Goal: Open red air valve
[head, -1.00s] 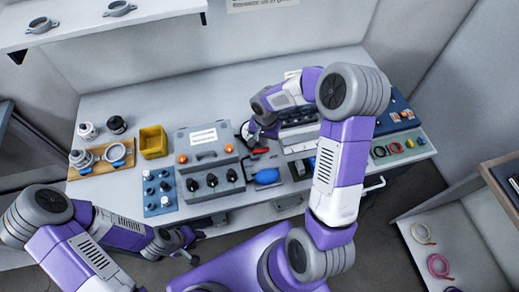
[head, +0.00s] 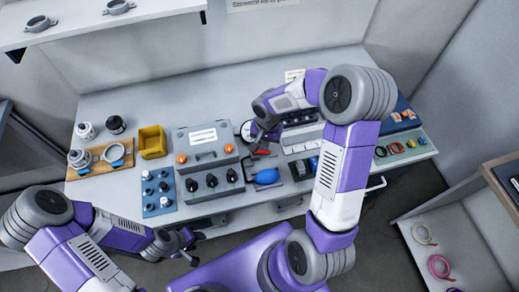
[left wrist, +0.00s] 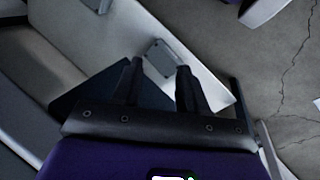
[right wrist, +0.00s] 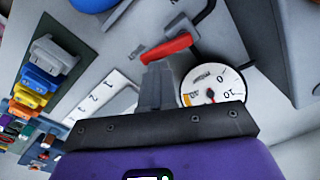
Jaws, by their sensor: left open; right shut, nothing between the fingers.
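The red air valve handle (right wrist: 166,46) is a short red lever in the right wrist view, on a grey pipe beside a round white gauge (right wrist: 213,85). In the head view the red handle (head: 262,152) shows small, partly covered by my right gripper (head: 259,145). My right gripper (right wrist: 157,72) is shut and empty, its fingertips close beside the handle's lower left end. I cannot tell whether they touch it. My left gripper (head: 190,246) is open and empty, in front of the bench and away from the valve; its spread fingers show in the left wrist view (left wrist: 158,70).
A blue bulb (head: 267,176) lies just in front of the valve. A grey case with black knobs (head: 211,160) stands to its left, near a yellow bin (head: 152,141). A panel with coloured connectors (right wrist: 35,85) is at the left of the right wrist view.

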